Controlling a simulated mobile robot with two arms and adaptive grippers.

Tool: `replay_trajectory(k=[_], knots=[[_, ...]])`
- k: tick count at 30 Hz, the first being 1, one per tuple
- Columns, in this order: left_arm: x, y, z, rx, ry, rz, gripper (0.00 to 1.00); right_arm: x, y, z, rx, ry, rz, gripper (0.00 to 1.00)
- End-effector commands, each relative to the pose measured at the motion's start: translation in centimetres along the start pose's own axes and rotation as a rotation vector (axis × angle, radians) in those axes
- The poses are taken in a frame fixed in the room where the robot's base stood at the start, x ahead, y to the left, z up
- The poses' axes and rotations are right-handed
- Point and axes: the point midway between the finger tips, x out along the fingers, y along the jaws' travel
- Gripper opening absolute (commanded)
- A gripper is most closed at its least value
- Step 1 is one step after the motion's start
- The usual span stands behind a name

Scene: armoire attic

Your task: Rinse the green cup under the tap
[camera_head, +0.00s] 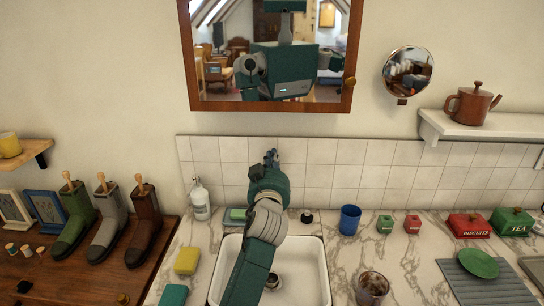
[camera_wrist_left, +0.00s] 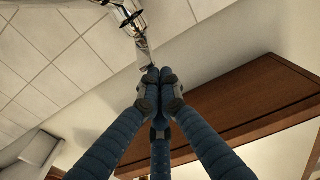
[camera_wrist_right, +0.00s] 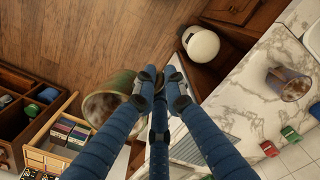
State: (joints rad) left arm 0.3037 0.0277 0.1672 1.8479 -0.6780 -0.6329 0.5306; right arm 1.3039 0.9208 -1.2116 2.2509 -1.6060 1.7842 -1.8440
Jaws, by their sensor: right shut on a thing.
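My left gripper (camera_head: 271,158) reaches over the white sink (camera_head: 327,285) to the tiled wall. In the left wrist view its fingertips (camera_wrist_left: 157,80) are together, just below a chrome tap part (camera_wrist_left: 128,18) with a thin flat lever (camera_wrist_left: 145,50). I cannot tell whether the fingertips touch the lever. In the head view my arm hides most of the tap. My right gripper (camera_wrist_right: 163,82) is out of the head view. In the right wrist view it is shut on the rim of the green cup (camera_wrist_right: 108,100), whose inside looks brownish. The cup is held over the floor, beside the counter.
On the counter stand a glass (camera_head: 372,287), a blue cup (camera_head: 350,219), a soap bottle (camera_head: 200,200), a yellow sponge (camera_head: 187,260) and red and green tins (camera_head: 470,225). A green plate (camera_head: 478,263) lies on a grey mat (camera_head: 490,285). A mirror cabinet (camera_head: 345,60) hangs above.

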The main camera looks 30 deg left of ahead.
Motion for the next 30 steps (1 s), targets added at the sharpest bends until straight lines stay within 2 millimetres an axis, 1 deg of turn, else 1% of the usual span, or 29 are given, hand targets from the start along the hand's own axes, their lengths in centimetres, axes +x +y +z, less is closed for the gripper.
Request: replay_trajectory(k=[8,11,14,18,21,23,30], knots=[[0.0,0.0,0.1,0.000,0.000,0.000,0.00,0.0,0.0,0.0,0.000,0.001,0.000,0.00],[-0.1,0.0,0.3,-0.001,0.003,0.000,0.00,0.3,0.0,0.0,0.000,0.001,0.000,0.00],[-0.2,0.0,0.8,-0.001,0.015,0.000,0.00,1.3,0.0,0.0,0.000,0.001,0.000,0.00],[-0.4,0.0,1.7,-0.003,0.042,0.000,0.00,3.3,0.0,0.0,0.000,0.001,0.000,0.00],[-0.6,0.0,1.9,-0.003,0.063,0.000,0.00,4.3,0.0,0.0,0.000,0.001,0.000,0.00],[-0.7,0.0,1.8,-0.002,0.070,0.000,0.00,4.5,0.0,0.0,0.000,0.001,0.000,0.00],[-0.7,0.0,1.5,0.000,0.072,0.000,0.00,4.3,0.0,0.0,0.000,0.001,0.000,0.00]])
